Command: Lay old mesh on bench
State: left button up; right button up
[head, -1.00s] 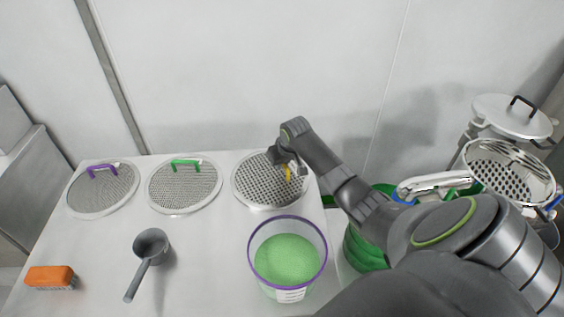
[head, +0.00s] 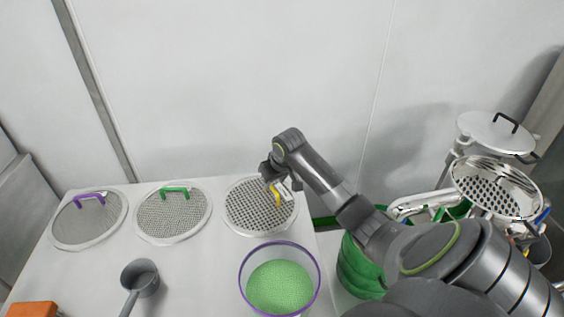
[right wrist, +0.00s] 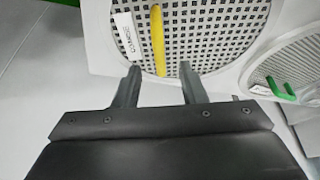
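The coarse mesh disc with a yellow handle (head: 246,215) lies flat on the bench (head: 205,262), rightmost of three discs in the head view. In the right wrist view its yellow handle (right wrist: 158,40) stands just beyond and between my fingertips, with a white label beside it. My right gripper (right wrist: 159,72) is open, its two fingers apart with nothing between them. In the head view my right gripper (head: 273,176) is over this disc and partly hides it. My left gripper is not in view.
A purple-handled mesh (head: 88,222) and a green-handled mesh (head: 172,215) lie to the left. A grey scoop (head: 139,275), an orange brush (head: 33,309) and a purple-rimmed tub of green granules (head: 280,287) are nearer. A perforated metal vessel (head: 497,188) and lid (head: 496,133) are at right.

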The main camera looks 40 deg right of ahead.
jog(key=v, duration=1.1)
jog(key=shift+r+b, duration=0.25)
jog(key=shift+b, duration=0.1)
jog(key=shift+s, duration=0.15)
